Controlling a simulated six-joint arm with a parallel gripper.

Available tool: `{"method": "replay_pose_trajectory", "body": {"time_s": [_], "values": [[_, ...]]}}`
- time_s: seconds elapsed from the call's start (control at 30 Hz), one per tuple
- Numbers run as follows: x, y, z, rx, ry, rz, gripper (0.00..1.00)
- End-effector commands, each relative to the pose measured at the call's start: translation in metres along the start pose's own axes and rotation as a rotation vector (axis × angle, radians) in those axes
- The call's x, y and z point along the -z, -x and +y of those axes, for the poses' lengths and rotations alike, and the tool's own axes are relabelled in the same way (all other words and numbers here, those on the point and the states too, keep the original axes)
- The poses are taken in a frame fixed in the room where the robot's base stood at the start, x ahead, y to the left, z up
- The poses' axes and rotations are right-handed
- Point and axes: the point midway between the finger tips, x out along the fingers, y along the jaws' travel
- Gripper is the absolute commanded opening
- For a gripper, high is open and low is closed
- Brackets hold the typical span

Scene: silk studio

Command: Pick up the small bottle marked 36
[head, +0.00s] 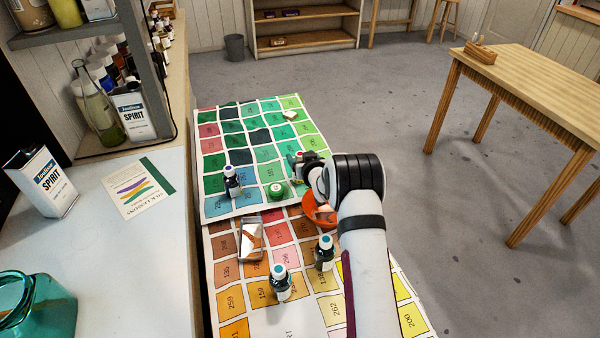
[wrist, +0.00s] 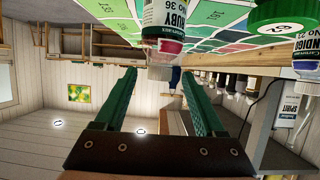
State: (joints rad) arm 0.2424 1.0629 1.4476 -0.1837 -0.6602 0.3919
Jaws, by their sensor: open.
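The small bottle marked 36 (wrist: 164,38), labelled Ruby, has a white label and red contents. In the wrist view it hangs upside down at the top centre, just beyond the green fingertips. My gripper (wrist: 158,74) is open, its two fingers apart with nothing between them. The bottle looks roughly in line with the gap; I cannot tell the exact distance.
A dark-labelled Indigo bottle (head: 232,182) and a green-lidded jar (head: 277,190) stand left of my gripper. An orange bowl (head: 318,214) lies close below it. A metal tin (head: 251,240) and two bottles, one (head: 280,284) and another (head: 324,254), stand nearer.

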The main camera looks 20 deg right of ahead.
Motion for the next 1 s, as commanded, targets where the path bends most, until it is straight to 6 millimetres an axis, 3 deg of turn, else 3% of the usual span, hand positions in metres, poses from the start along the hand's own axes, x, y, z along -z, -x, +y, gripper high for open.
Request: {"method": "replay_pose_trajectory", "body": {"time_s": [0.27, 0.67, 1.0], "values": [[-0.0001, -0.0066, 0.0001, 0.000, 0.000, -0.001, 0.72], [-0.0001, -0.0063, 0.0002, -0.001, -0.001, -0.001, 0.00], [-0.0001, -0.0062, 0.0002, -0.001, -0.001, -0.001, 0.00]]}}
